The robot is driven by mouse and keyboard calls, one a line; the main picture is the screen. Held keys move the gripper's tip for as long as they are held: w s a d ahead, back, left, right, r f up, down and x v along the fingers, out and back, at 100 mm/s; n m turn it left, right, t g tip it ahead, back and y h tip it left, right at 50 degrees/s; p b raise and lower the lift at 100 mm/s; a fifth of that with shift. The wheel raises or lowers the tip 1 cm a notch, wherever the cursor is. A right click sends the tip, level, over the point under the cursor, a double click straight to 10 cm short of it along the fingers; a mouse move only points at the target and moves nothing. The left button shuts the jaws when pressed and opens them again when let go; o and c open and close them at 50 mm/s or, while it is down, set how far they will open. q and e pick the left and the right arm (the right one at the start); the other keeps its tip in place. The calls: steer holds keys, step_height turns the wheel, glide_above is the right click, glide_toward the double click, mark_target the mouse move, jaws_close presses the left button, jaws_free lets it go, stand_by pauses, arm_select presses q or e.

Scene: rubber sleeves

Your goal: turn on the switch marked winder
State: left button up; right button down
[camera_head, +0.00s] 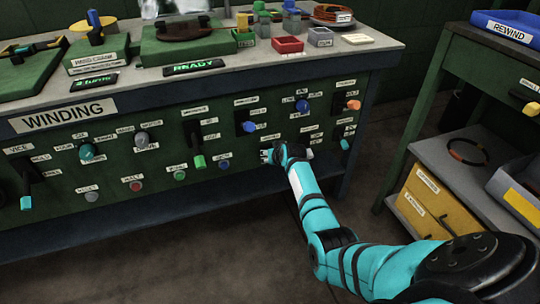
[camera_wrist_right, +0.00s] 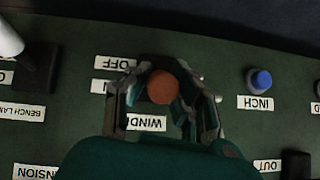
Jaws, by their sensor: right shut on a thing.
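My right gripper (camera_head: 272,154) reaches the front of the green winding panel (camera_head: 135,108). In the right wrist view its fingers (camera_wrist_right: 163,98) are shut around a round orange-brown switch handle (camera_wrist_right: 163,87). A partly covered label reading "WIND…" (camera_wrist_right: 147,122) is beside the handle, upside down in this view. An "OFF" label (camera_wrist_right: 115,62) and another partly covered label (camera_wrist_right: 112,87) are near it. In the head view my gripper hides the handle. I cannot tell the switch's exact position. My left gripper is in neither view.
A blue button marked "INCH" (camera_wrist_right: 259,80) is beside the gripped switch. A dark switch with a pale handle (camera_wrist_right: 10,40) is on its other side. Several levers and knobs line the panel, including a green lever (camera_head: 199,160). A shelf unit (camera_head: 455,150) stands at right.

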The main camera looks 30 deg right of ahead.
stand_by(0.3)
steer(key=c, duration=1.1)
jaws_free()
steer(key=v, duration=1.2)
steer(key=shift+s+d, duration=0.1)
